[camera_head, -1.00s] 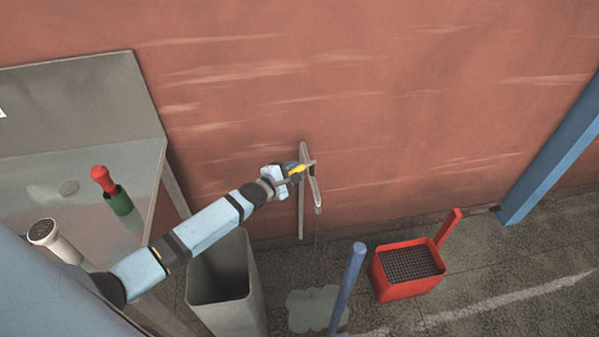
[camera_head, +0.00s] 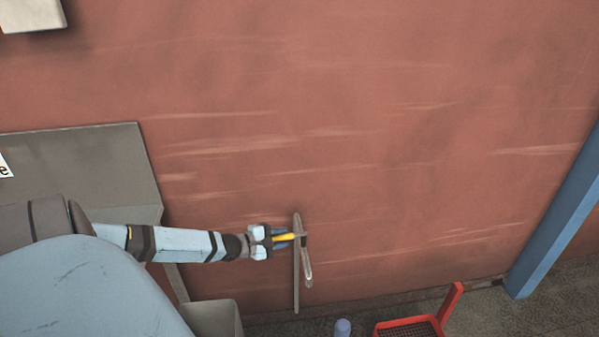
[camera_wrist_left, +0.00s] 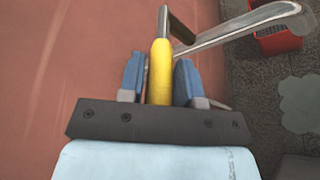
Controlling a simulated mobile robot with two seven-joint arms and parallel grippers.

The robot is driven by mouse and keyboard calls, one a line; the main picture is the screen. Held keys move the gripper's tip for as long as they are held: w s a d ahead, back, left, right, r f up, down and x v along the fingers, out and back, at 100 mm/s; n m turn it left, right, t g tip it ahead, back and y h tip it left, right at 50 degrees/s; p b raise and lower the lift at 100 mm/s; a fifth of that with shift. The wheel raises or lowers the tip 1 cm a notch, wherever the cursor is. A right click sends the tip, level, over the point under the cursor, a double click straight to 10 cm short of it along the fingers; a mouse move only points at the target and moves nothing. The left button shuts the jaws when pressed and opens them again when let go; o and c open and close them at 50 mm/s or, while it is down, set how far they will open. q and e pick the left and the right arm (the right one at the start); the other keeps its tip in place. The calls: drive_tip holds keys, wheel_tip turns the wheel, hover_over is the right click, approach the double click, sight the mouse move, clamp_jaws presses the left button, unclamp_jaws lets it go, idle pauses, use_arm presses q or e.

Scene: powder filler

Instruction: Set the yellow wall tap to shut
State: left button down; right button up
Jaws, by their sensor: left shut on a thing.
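The yellow wall tap handle (camera_head: 288,237) sticks out to the left from the grey tap at the red wall. My left gripper (camera_head: 282,239) reaches it from the left and is shut on it. In the left wrist view the yellow handle (camera_wrist_left: 160,70) lies between the two blue fingers (camera_wrist_left: 160,78), its grey end beyond them. The grey spout (camera_head: 308,270) hangs downward in the head view and runs to the upper right in the wrist view. I make out no water stream below it. My right gripper is not in view.
A grey pipe (camera_head: 296,290) runs down the wall behind the tap. A pale puddle (camera_wrist_left: 300,100) lies on the floor. A blue beam (camera_head: 555,215) stands at right.

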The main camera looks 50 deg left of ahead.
use_arm(q)
drive_tip(key=shift+a+f, duration=0.1)
drive_tip(key=shift+f, duration=0.05)
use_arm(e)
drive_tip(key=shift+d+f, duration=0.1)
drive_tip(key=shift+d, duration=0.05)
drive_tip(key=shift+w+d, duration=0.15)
use_arm(q)
drive_tip(key=c, duration=0.8)
unclamp_jaws()
drive_tip(key=p+v, duration=0.2)
drive_tip(key=v, duration=1.1)
drive_tip(key=shift+s+a+r, duration=0.2)
drive_tip(key=shift+s+a, duration=0.05)
drive_tip(key=shift+s, duration=0.05)
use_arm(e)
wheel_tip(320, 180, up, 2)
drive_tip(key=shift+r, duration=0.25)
use_arm(q)
drive_tip(key=shift+d, duration=0.1)
